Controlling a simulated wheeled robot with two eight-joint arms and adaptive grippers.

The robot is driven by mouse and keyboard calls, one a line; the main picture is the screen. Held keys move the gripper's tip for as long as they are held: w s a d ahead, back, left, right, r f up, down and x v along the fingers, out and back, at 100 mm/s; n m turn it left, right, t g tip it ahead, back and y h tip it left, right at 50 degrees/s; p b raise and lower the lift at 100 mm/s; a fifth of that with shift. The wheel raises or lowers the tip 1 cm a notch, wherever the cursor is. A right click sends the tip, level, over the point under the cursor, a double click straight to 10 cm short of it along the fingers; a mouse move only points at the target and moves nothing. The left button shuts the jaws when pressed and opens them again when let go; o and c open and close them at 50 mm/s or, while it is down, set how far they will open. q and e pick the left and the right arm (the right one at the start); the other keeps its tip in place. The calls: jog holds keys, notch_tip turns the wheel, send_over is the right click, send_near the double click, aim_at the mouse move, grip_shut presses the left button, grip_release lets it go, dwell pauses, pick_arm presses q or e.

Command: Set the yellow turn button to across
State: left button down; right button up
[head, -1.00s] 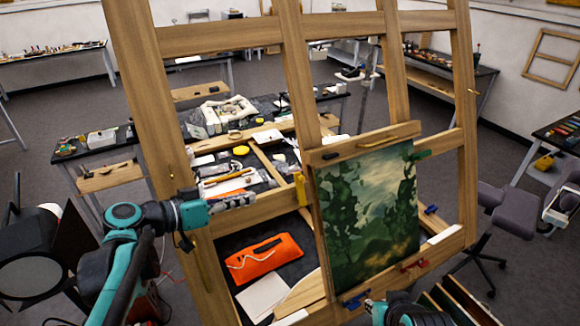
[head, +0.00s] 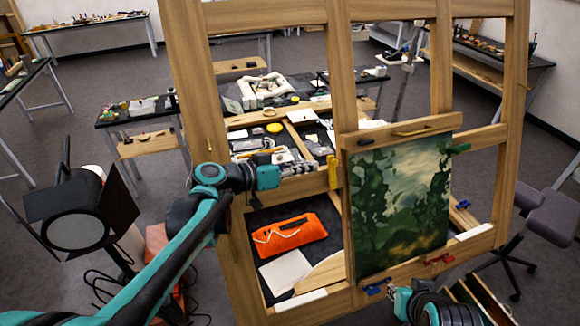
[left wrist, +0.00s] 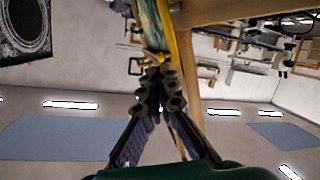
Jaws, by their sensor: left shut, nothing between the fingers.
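The yellow turn button (head: 332,172) stands upright, lengthwise along the wooden upright of the easel frame, just left of the green landscape painting (head: 400,205). My left gripper (head: 312,166) is shut and empty. Its tips point right and appear just left of the button; I cannot tell whether they touch it. In the left wrist view the shut fingers (left wrist: 160,85) point up toward a yellow strip (left wrist: 171,42) that looks like the button, beside the painting's edge.
The wooden easel frame (head: 189,75) surrounds the work area. Below my left gripper lie an orange pouch (head: 288,235) and a pale sheet (head: 285,272). Red (head: 438,259) and blue (head: 376,287) turn buttons sit under the painting. A studio lamp (head: 75,228) stands at the left.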

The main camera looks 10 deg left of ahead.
aim_at(333, 162)
pick_arm(q)
jog(key=x, duration=0.5)
jog(key=shift+p, duration=0.4)
jog(key=shift+w+d+r+g+p, duration=0.15)
jog(key=shift+d+g+p, duration=0.05)
jog(key=shift+g+p, duration=0.1)
